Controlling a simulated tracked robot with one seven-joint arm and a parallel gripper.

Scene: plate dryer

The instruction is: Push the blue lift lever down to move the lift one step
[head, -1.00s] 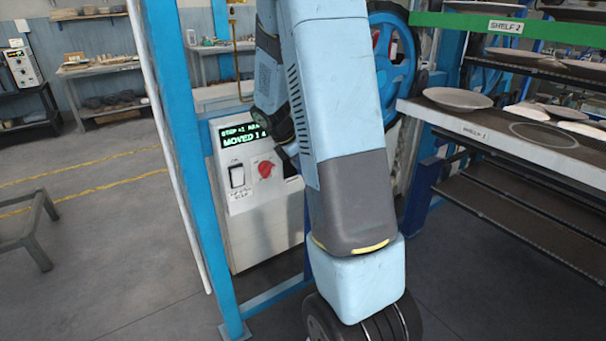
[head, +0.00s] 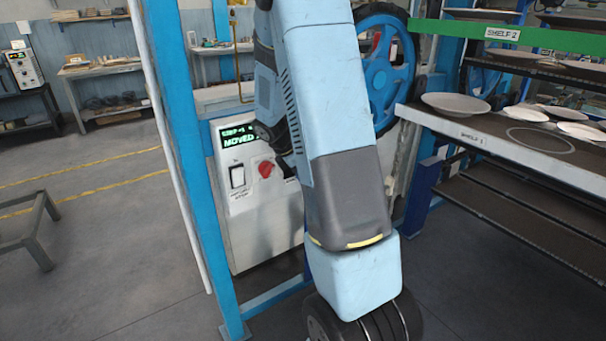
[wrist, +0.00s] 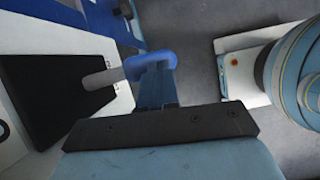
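The blue lift lever (wrist: 150,63) shows in the wrist view as a rounded blue handle on a grey shaft (wrist: 108,77) that comes out of a black panel. The dark front edge of my gripper (wrist: 160,128) lies just below the handle in the picture. In the head view my arm hides the lever and the gripper. The control box (head: 270,225) has a lit display (head: 238,136) reading "MOVED", partly covered by my arm. The lift's shelf 1 (head: 530,157) carries several pale plates.
A white switch (head: 237,177) and a red knob (head: 266,169) are on the control box. A blue post (head: 185,180) stands at its left, and a blue wheel (head: 382,68) behind my arm. Open floor (head: 110,250) lies to the left, with a low grey table (head: 35,225).

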